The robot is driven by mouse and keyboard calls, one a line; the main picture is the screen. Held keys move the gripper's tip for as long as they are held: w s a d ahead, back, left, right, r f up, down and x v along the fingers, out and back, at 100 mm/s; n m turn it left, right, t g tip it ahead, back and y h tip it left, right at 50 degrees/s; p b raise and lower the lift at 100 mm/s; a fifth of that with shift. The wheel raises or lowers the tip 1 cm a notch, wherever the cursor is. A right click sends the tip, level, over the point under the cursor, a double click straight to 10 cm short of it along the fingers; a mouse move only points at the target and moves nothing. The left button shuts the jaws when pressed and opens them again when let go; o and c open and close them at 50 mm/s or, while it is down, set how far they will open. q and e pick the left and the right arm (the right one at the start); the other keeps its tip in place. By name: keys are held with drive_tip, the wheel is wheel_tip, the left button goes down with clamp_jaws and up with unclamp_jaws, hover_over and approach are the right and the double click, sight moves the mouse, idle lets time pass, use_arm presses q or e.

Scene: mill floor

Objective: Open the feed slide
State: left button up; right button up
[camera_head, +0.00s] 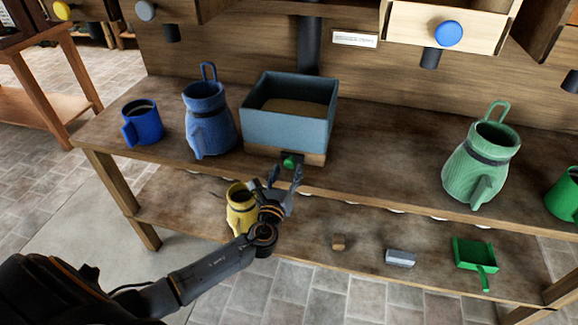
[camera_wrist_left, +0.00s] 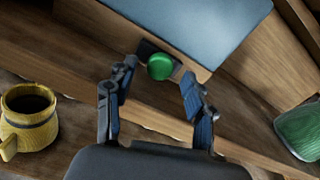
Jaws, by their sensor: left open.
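A blue-grey open box (camera_head: 288,132) with grainy tan contents stands on a wooden base on the upper shelf. A small green knob (camera_head: 290,161) on a dark plate sits at the front of that base. My left gripper (camera_head: 286,174) is open just in front of the knob. In the left wrist view the green knob (camera_wrist_left: 160,67) appears between the tips of the open left gripper (camera_wrist_left: 158,75). I cannot tell whether the fingers touch it. My right gripper is not in view.
A blue mug (camera_head: 143,124) and blue jug (camera_head: 208,120) stand left of the box. A green jug (camera_head: 478,165) stands right. The blue knob (camera_head: 448,33) is above.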

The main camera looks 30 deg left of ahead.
use_arm(q)
drive_tip(key=v, duration=0.9)
drive_tip(key=s+a+f+n+g, duration=0.1)
drive_tip(key=s+f+n+g, duration=0.25)
drive_tip(key=f, duration=0.65)
drive_tip(key=s+a+f+n+g+h, duration=0.1)
drive_tip(key=s+f+n+g, duration=0.3)
drive_tip(key=f, duration=0.7)
drive_tip(key=s+a+f+n+g, duration=0.15)
drive_tip(key=s+f+n, duration=0.3)
drive_tip(key=f, duration=0.55)
drive_tip(key=s+d+f+n+g+h, duration=0.1)
drive_tip(key=s+f+n, duration=0.4)
drive_tip(key=s, duration=0.5)
drive_tip(key=s+d+f+n+g+h, duration=0.1)
drive_tip(key=s+d+f+n+g, duration=0.3)
drive_tip(key=s, duration=0.6)
drive_tip(key=s+d+f+n+g+h, duration=0.1)
drive_tip(key=s+d+f+n+g, duration=0.1)
drive_tip(key=s+f+n, duration=0.5)
drive_tip(key=s+d+f, duration=0.1)
drive_tip(key=s, duration=0.3)
drive_tip(key=shift+f+g, duration=0.3)
drive_tip(key=shift+f, duration=0.05)
